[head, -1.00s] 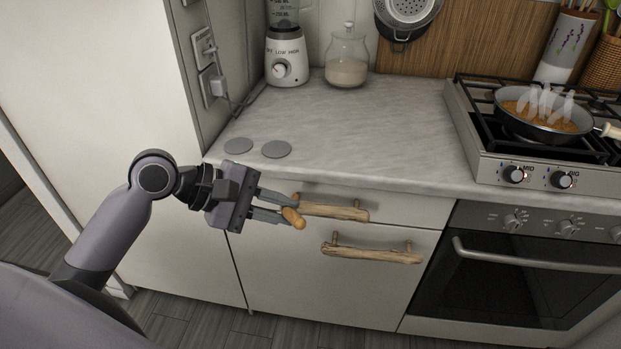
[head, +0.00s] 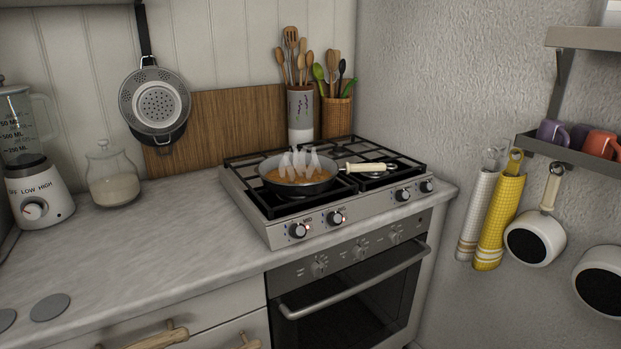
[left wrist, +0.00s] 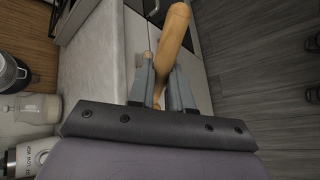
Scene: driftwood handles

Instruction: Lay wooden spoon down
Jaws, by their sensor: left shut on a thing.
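In the left wrist view my left gripper (left wrist: 163,88) is shut on the wooden spoon (left wrist: 172,42). A rounded tan length of the spoon sticks out past the fingertips; the rest of it is hidden by the fingers and the gripper body. The grey countertop (left wrist: 88,70) lies to the left of the gripper in that view, with the drawer fronts behind it. In the head view neither gripper shows. The countertop (head: 150,245) there has a wide bare stretch left of the stove.
A gas stove (head: 285,228) carries a steaming pan (head: 297,187) with a pale handle. A blender (head: 30,185), a glass jar (head: 112,180) and two grey discs, one of them here (head: 50,307), are on the counter. Driftwood handles (head: 160,338) stick out below its front edge.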

